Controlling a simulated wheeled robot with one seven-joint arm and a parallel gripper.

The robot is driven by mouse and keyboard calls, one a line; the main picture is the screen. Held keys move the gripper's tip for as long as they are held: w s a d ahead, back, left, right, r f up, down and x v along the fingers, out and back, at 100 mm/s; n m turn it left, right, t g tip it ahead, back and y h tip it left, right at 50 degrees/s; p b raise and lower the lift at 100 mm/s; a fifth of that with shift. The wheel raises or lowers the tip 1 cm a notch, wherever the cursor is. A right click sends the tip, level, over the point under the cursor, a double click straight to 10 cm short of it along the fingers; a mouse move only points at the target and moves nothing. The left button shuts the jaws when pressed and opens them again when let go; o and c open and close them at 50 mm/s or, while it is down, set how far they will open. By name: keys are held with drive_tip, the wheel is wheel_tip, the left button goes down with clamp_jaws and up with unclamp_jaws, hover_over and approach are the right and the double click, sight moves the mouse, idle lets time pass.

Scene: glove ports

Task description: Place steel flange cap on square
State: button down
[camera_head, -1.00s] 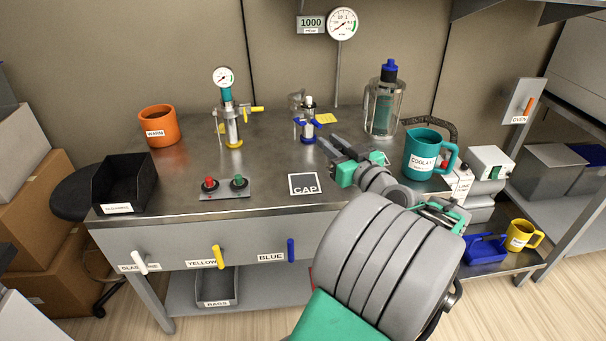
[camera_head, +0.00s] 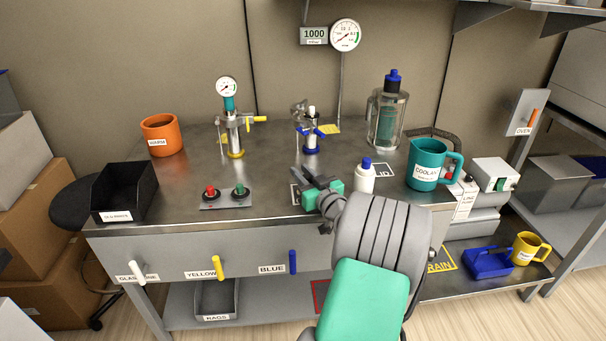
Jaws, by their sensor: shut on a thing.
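My gripper (camera_head: 303,175) is at the front middle of the steel bench, low over the dark CAP square (camera_head: 296,197). Its fingers point left and away from me, and they cover much of the square, so only its left edge shows. The jaws are shut on a small grey thing, taken to be the steel flange cap; it is largely hidden among the grey fingers. I cannot tell whether it touches the square.
A white bottle with a blue top (camera_head: 364,176) stands close right of my gripper. A teal COOLANT jug (camera_head: 424,165) is further right. The red and green button box (camera_head: 226,197) is left. A blue-clamped fitting (camera_head: 311,133) stands behind.

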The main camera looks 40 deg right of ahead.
drive_tip(key=shift+f, duration=0.15)
drive_tip(key=c, duration=1.3)
unclamp_jaws()
drive_tip(key=shift+o, duration=0.2)
drive_tip(key=shift+s+r, duration=0.1)
drive_tip(key=shift+r, duration=0.2)
drive_tip(key=v, duration=1.1)
drive_tip(key=shift+d+f, duration=0.1)
drive_tip(key=shift+f, duration=0.05)
drive_tip(key=shift+s, duration=0.4)
